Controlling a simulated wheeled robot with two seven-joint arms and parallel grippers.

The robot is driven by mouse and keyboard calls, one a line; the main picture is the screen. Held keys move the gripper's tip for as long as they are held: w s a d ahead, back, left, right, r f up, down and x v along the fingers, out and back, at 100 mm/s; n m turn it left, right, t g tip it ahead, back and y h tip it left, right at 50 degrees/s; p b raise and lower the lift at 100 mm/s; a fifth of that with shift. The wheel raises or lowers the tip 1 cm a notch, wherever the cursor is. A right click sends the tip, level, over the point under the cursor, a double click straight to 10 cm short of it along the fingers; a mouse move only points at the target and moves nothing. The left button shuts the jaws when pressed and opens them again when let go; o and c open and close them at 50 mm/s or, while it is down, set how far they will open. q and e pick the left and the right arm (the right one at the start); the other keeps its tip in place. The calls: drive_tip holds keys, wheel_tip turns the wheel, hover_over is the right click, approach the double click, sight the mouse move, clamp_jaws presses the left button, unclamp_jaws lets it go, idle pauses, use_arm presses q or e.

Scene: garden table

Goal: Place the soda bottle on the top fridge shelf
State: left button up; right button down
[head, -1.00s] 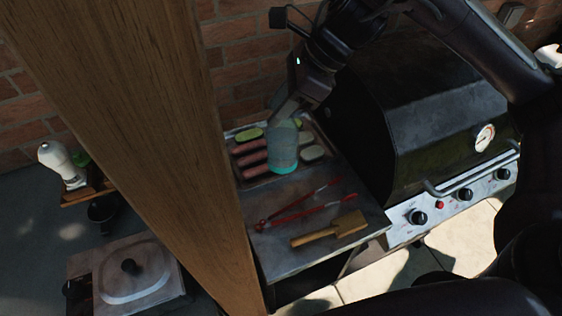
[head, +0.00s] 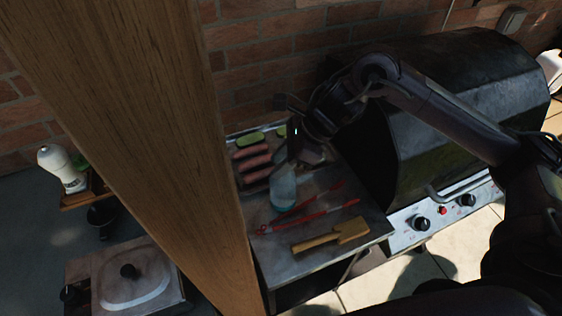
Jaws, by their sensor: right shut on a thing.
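A translucent pale blue-green bottle (head: 283,188) shows below my right gripper (head: 290,160), over the grill's side shelf. My right gripper is shut on the bottle's upper part, and the bottle stands nearly upright in it. I cannot tell whether its base touches the shelf or hangs above it. My left gripper is not in view. No fridge or fridge shelf shows in the head view.
A wooden post (head: 150,130) crosses the left side. The side shelf (head: 290,262) holds a food tray (head: 231,140), red tongs (head: 318,212) and a wooden-handled brush (head: 335,236). A dark grill (head: 450,110) stands right; a lidded box (head: 130,285) sits lower left.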

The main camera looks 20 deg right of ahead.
drive_tip(key=shift+w+f, duration=0.1)
drive_tip(key=shift+f, duration=0.55)
drive_tip(key=shift+f, duration=0.15)
drive_tip(key=c, duration=1)
unclamp_jaws()
